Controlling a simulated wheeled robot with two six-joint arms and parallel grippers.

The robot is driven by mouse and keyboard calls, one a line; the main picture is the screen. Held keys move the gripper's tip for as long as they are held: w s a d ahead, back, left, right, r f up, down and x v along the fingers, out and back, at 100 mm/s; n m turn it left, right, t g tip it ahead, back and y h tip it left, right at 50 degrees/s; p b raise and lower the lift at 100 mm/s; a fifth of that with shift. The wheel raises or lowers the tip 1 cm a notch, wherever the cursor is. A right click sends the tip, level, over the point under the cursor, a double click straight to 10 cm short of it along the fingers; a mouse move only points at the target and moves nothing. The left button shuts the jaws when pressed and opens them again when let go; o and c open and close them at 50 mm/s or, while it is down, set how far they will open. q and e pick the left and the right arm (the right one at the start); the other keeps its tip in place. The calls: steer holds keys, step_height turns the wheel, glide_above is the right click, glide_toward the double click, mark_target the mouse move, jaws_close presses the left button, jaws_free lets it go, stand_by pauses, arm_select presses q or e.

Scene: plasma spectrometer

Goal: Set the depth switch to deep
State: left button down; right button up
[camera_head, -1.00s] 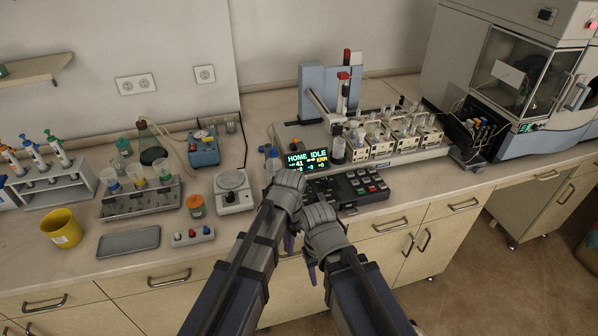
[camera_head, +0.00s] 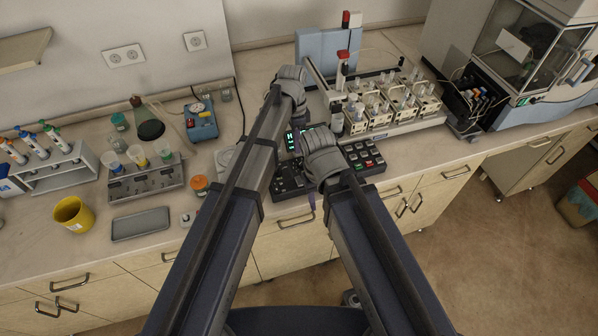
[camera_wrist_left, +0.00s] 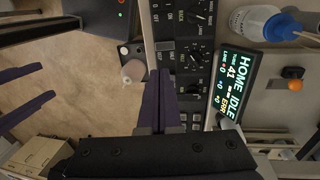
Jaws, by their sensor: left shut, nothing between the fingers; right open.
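The black control panel (camera_head: 288,184) lies at the bench's front edge and is partly covered by my arms. My right gripper (camera_wrist_left: 25,90) is open and empty, off the bench's front.
The lit display reading HOME IDLE (camera_wrist_left: 234,84) stands beside the panel, near a bottle with a blue cap (camera_wrist_left: 262,24). The keypad (camera_head: 362,158) is close to my right wrist. The sampler with vial racks (camera_head: 385,122) is behind. Floor is open in front.

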mark_target(299, 184)
arm_select(q)
steer(key=shift+f, duration=0.15)
steer(key=f+b, duration=0.4)
steer(key=s+f+b, duration=0.1)
steer(key=f+b, duration=0.4)
steer(key=s+f+b, duration=0.1)
steer(key=f+b, duration=0.3)
steer(key=b, duration=0.1)
steer(key=shift+s+d+f, duration=0.1)
steer(key=shift+d+f, duration=0.2)
steer(key=shift+s+f+t+b, duration=0.3)
steer(key=shift+s+f+t, duration=0.05)
steer(key=shift+s+t, duration=0.2)
steer(key=shift+s+d+t+y, duration=0.1)
steer(key=shift+s+t+y, duration=0.1)
steer(key=shift+t+y, duration=0.15)
steer(key=shift+w+r, duration=0.1)
steer(key=shift+w, duration=0.05)
steer(key=shift+w, duration=0.2)
